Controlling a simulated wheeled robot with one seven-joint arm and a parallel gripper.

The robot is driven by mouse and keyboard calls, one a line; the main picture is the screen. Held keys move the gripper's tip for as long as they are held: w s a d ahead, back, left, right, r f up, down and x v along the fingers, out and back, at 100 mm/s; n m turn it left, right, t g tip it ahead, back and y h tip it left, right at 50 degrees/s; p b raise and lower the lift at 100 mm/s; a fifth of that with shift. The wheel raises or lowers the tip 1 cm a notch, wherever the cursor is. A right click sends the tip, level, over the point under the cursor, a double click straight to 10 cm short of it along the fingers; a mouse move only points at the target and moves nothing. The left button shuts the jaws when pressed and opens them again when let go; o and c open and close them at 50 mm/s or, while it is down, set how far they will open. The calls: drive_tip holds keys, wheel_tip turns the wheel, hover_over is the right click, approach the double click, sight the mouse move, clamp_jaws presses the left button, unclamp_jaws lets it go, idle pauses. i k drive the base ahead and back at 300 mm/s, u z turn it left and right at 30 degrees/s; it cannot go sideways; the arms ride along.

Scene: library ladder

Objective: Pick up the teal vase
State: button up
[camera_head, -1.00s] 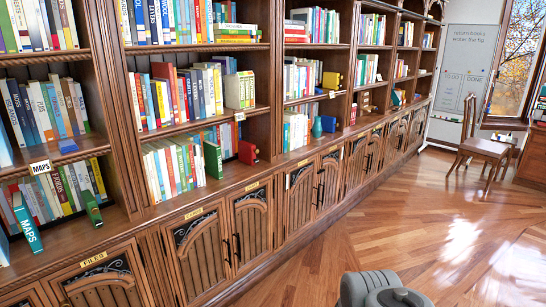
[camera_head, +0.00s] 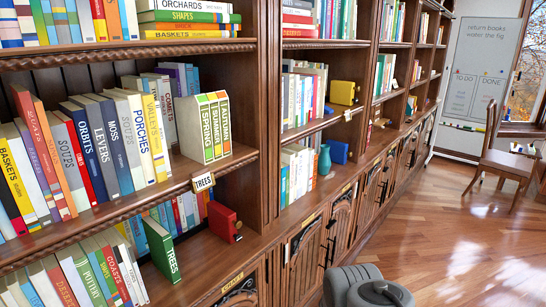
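The teal vase (camera_head: 324,160) stands upright on the lower open shelf of the middle bookcase bay, just above the cabinet doors. Books stand to its left and a blue block-like object (camera_head: 339,151) sits to its right. A grey rounded part of my own body shows at the bottom of the view. My gripper is not in view.
A red bookend (camera_head: 224,221) and a green book (camera_head: 162,250) stand on the nearer lower shelf. A yellow object (camera_head: 343,92) sits on the shelf above the vase. A wooden chair (camera_head: 497,160) stands at the right. The wooden floor (camera_head: 440,240) between is clear.

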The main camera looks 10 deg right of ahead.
sight(324, 163)
drive_tip(key=z, duration=1.45)
drive_tip(key=i, duration=3.4)
drive_tip(key=u, duration=4.05)
